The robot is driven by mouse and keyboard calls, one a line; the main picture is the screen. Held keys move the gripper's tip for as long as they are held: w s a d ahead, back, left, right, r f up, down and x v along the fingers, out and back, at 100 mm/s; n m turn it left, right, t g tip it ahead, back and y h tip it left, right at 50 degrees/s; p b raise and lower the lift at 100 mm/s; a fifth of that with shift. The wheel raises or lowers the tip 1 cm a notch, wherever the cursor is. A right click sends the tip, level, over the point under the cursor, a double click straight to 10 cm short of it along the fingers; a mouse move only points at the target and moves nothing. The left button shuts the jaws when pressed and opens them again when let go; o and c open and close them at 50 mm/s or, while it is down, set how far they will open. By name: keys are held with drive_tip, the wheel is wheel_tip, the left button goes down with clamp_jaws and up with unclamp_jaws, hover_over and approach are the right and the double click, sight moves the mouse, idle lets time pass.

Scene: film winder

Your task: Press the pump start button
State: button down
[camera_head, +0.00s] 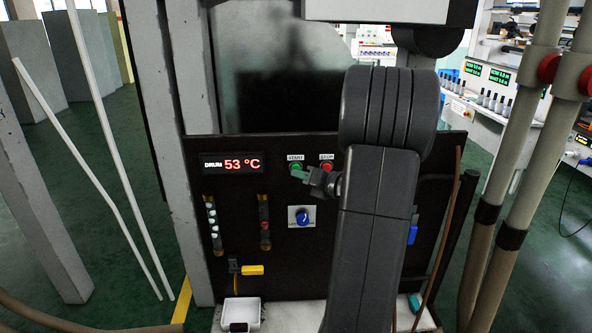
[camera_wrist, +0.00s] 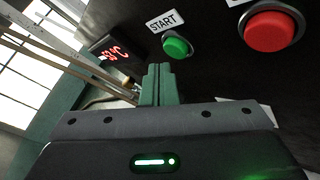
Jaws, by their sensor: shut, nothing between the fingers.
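The green start button (camera_head: 295,166) sits on the black panel under a white START label. In the wrist view the green button (camera_wrist: 176,47) is just beyond and slightly right of my fingertips. My gripper (camera_head: 297,174) is shut and empty, just below the start button in the head view. Its closed fingers (camera_wrist: 157,72) point toward the panel in the wrist view. I cannot tell whether they touch the button. The red stop button (camera_head: 326,166) is to the right, and it shows large in the wrist view (camera_wrist: 270,30).
A display (camera_head: 233,163) reading 53 °C is left of the buttons. A blue knob (camera_head: 302,217) is below them. Thick beige pipes (camera_head: 512,190) stand at right.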

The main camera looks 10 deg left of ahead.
drive_tip(key=s, duration=0.2)
drive_tip(key=s+d, duration=0.1)
drive_tip(key=s, duration=0.1)
drive_tip(key=shift+s+d, duration=0.2)
drive_tip(key=shift+s, duration=0.2)
drive_tip(key=c, duration=2.2)
unclamp_jaws()
